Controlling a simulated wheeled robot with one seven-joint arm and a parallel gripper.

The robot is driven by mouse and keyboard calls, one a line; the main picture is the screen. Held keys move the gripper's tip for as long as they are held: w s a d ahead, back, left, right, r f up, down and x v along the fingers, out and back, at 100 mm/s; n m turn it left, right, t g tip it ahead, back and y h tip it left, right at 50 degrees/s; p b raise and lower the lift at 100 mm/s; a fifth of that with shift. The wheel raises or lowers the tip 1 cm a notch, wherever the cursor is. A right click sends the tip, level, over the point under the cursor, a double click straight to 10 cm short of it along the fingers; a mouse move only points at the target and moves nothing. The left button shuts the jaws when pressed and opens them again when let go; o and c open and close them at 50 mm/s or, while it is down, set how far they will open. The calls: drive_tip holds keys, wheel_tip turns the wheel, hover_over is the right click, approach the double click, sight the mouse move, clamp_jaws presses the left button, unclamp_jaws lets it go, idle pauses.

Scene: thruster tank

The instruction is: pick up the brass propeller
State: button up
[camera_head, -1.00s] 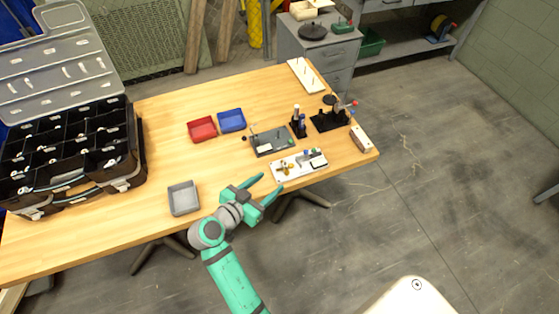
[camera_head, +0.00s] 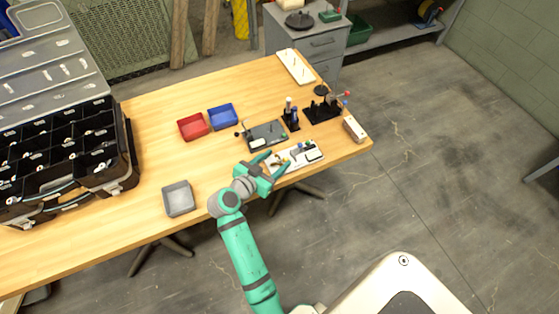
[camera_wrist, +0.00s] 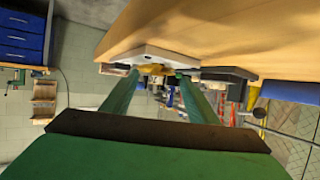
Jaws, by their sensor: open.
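The brass propeller (camera_wrist: 152,69) shows as a small yellow-gold shape in the wrist view, between my fingertips and a little beyond them. It sits at the white board (camera_wrist: 158,55), which lies on the table. In the head view the board (camera_head: 318,161) is near the front right edge, and the propeller is small and mostly hard to make out beside my fingers. My gripper (camera_head: 276,161) is open and empty, low at the board's left end. The open gripper also shows in the wrist view (camera_wrist: 158,73), a finger on each side of the propeller.
A dark grey tool plate (camera_head: 266,134) lies just behind the board. Black stands (camera_head: 322,111) and a pale block (camera_head: 354,129) are to the right. Red (camera_head: 193,127) and blue (camera_head: 222,117) bins and a grey tray (camera_head: 178,199) are left. A black organiser case fills the far left.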

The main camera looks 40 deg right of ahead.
sight(277, 158)
drive_tip(key=shift+x, duration=0.95)
drive_tip(key=c, duration=1.1)
drive_tip(key=shift+a, duration=0.1)
wheel_tip(277, 158, up, 10)
